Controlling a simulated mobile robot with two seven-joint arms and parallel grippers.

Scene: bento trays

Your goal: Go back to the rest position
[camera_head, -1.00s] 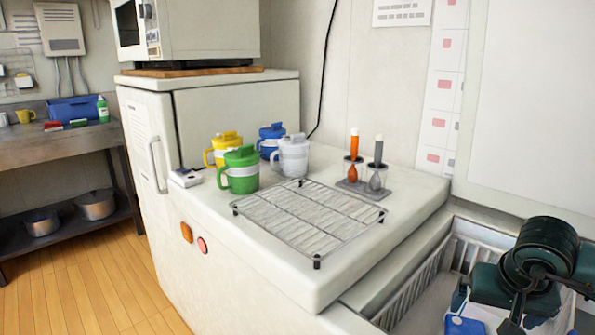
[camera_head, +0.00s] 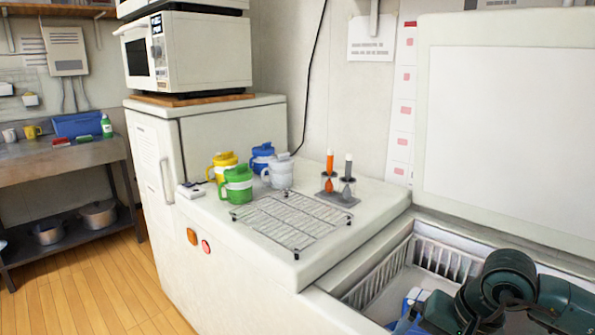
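My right arm comes in at the lower right, over the open white chest with ribbed inner walls (camera_head: 378,272). Its gripper end (camera_head: 408,318) is low at the bottom edge, beside a blue and white item (camera_head: 412,298) inside the chest. The fingers are too hidden and dark to tell if they are open or shut. My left gripper is not in view.
A wire rack (camera_head: 293,222) lies on the white counter. A grey holder (camera_head: 337,198) carries an orange and a grey utensil. A microwave (camera_head: 190,52) stands at the back.

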